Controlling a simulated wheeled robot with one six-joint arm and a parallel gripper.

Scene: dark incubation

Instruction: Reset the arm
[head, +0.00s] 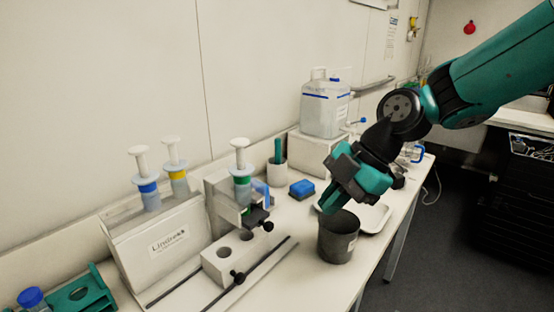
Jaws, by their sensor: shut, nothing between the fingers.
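My arm comes in from the upper right. My gripper (325,207) points down and to the left, with its tips just above the left rim of a dark grey cup (337,243). The gripper is shut with nothing held. The cup stands upright on the white bench (287,272). Whether the fingertips touch the cup cannot be told, and the inside of the cup is mostly hidden.
A white holder (165,255) with two syringes stands at left; a clamp stand (222,262) holds another syringe (241,175). Behind are a blue block (302,188), a white tray (372,219) and a large canister (324,108). The bench's right edge drops to dark floor.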

